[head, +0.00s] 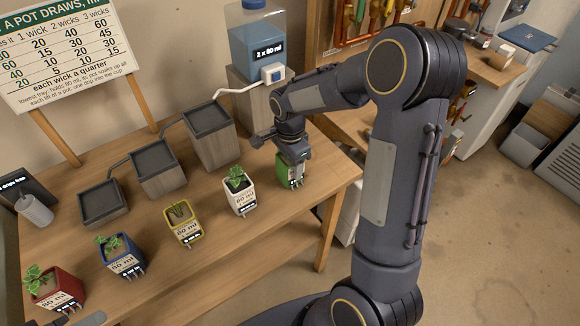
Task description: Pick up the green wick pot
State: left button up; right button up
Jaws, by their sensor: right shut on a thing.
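The green wick pot (283,178) is at the right end of the row of pots, near the table's right edge. It has a pale label on its front, partly hidden. My right gripper (293,163) reaches down from above and is shut on the green pot, covering its top and any plant. The pot looks upright and in line with the row; I cannot tell whether it touches the table.
White (240,201), yellow (185,234), blue (124,268) and red (60,299) pots line the front of the wooden table (215,275). Behind them are stepped grey trays (158,165) joined by tubes. A blue water tank (258,45) stands behind, beside a chart board (65,50).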

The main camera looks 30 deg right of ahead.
jog(key=shift+c, duration=0.6)
jog(key=shift+r, duration=0.1)
